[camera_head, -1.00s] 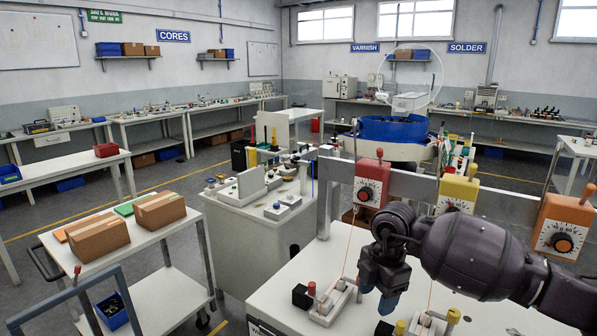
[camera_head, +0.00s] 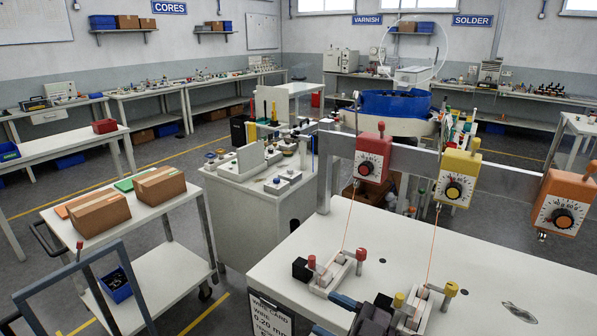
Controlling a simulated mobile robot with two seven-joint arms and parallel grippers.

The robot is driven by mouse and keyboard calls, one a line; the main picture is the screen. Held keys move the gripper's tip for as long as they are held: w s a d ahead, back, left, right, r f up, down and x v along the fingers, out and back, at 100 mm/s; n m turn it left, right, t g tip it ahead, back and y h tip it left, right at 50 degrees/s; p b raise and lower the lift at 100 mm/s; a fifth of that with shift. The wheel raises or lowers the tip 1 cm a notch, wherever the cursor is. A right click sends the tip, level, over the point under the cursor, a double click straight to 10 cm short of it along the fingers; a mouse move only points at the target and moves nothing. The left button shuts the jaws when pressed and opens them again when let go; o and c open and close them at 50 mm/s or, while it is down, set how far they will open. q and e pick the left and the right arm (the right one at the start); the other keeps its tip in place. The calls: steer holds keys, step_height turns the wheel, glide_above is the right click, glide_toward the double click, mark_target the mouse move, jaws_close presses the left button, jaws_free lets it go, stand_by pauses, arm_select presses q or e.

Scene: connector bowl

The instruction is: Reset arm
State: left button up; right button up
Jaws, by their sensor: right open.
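My right gripper (camera_head: 325,313) shows at the bottom edge, low over the front of the white table (camera_head: 420,240). Its blue-tipped fingers are apart, pointing left, with nothing seen between them. Its dark body is beside the small clamp fixture with a yellow knob (camera_head: 398,300), and I cannot tell whether they touch. Most of the right arm is out of view below. My left gripper is not in view.
Red (camera_head: 374,160), yellow (camera_head: 457,176) and orange (camera_head: 564,203) dial boxes hang on a grey rail. Wires run from the red and yellow boxes to fixtures below. A cart (camera_head: 150,215) with cardboard boxes stands left. The table's right part is mostly clear.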

steer(key=d+f+m+t+h, duration=0.6)
steer(key=d+m+t+h, duration=0.2)
steer(key=m+t+h, duration=0.15)
steer(key=s+d+f+m+g+h, duration=0.6)
steer(key=s+d+f+h, duration=0.4)
steer(key=s+d+f, duration=0.3)
step_height(320, 180, down, 3)
steer(key=s+m, duration=0.1)
steer(key=s, duration=0.1)
steer(key=shift+s+d+m, duration=0.35)
steer(key=shift+r, duration=0.1)
